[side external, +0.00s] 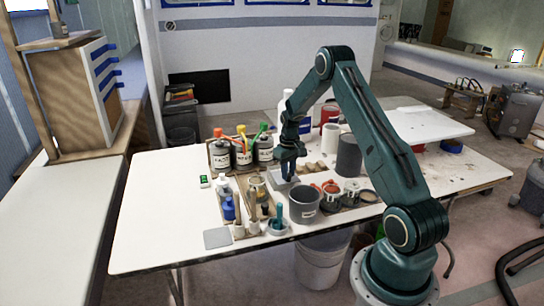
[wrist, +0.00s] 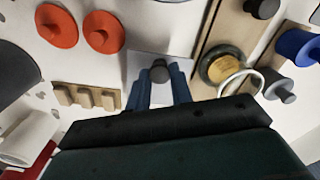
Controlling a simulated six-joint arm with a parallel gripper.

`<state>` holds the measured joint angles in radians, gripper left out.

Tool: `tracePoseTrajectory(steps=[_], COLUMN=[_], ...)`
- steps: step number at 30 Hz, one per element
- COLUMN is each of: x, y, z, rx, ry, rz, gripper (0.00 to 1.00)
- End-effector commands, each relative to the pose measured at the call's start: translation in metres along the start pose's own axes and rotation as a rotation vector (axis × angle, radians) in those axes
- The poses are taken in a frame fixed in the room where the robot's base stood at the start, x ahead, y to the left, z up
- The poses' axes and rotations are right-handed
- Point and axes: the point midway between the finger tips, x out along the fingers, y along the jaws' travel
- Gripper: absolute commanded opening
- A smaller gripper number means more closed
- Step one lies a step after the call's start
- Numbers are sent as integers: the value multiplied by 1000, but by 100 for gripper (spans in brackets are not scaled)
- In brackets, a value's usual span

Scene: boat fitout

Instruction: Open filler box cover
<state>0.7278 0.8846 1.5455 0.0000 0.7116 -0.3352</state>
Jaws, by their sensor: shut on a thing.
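The filler box cover (wrist: 146,63) is a pale grey square plate with a dark round knob (wrist: 159,72) on top. In the wrist view my gripper (wrist: 160,84) has its two blue fingers on either side of the knob, shut on it. In the side view my gripper (side external: 288,172) points down at a grey box (side external: 281,183) in the middle of the table, and its fingers hide part of the top. I cannot tell whether the cover sits on the box or is slightly raised. The inside of the box is hidden.
Around the box stand bottles with coloured tops (side external: 243,155), a dark grey bucket (side external: 305,204) and a tin with a yellow top (wrist: 223,68). A wooden rack (wrist: 86,96) and orange discs (wrist: 103,31) are close by. The table's left part (side external: 150,215) is clear.

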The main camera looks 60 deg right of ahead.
Motion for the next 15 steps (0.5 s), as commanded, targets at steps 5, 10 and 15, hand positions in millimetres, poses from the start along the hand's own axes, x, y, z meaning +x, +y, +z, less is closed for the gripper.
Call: tracePoseTrajectory(steps=[5,10,15], x=[-1,-1,-1], y=[-8,-11,-11], z=[17,25,26], rx=[-1,-1,-1], ry=[-1,1,2], rz=[-1,0,0], gripper=[0,0,0])
